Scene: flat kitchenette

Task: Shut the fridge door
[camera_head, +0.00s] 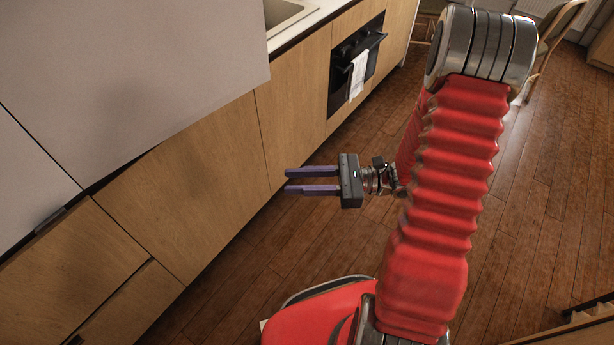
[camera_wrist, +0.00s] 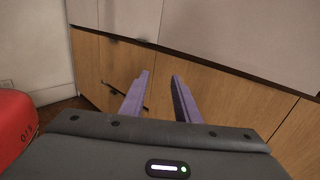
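A large grey panel (camera_head: 130,70), which looks like the fridge door, fills the upper left of the head view. A dark wedge-shaped gap shows under its lower edge, so it seems to stand slightly proud; I cannot tell how far it is open. In the wrist view the grey panel (camera_wrist: 240,35) crosses the upper right, above wooden fronts. My gripper (camera_head: 287,180) is open and empty, its two purple fingers apart and pointing left toward the wooden fronts. It is clear of the grey panel, lower and to the right. The fingers also show in the wrist view (camera_wrist: 160,75).
A second grey panel (camera_head: 28,185) adjoins at the left, with a small dark handle (camera_head: 50,219) near its lower edge. Wooden cabinet fronts (camera_head: 190,185) run below and beyond. An oven (camera_head: 355,65) with a white towel stands farther along. Wooden floor (camera_head: 260,255) is free beside the cabinets.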

